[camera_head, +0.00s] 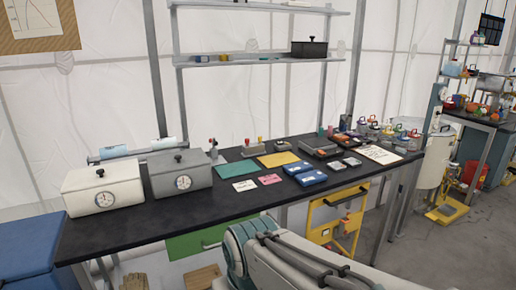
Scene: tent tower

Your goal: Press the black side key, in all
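I cannot make out a black side key for certain at this size. On the left of the black workbench (200,212) stand a cream box (125,193) and a grey box (200,176). Each has a round dial on its front and a black knob on top. Whether either carries a key on its side does not show. Several small devices lie to the right, among them two blue ones (311,178) and a dark grey one (318,148). My arm crosses the bottom middle, in front of the bench; my gripper is outside the picture.
A green mat (236,174), a yellow mat (279,159) and small cards lie mid-bench. A shelf (255,60) with a black box (309,49) hangs above. The bench's front left is clear.

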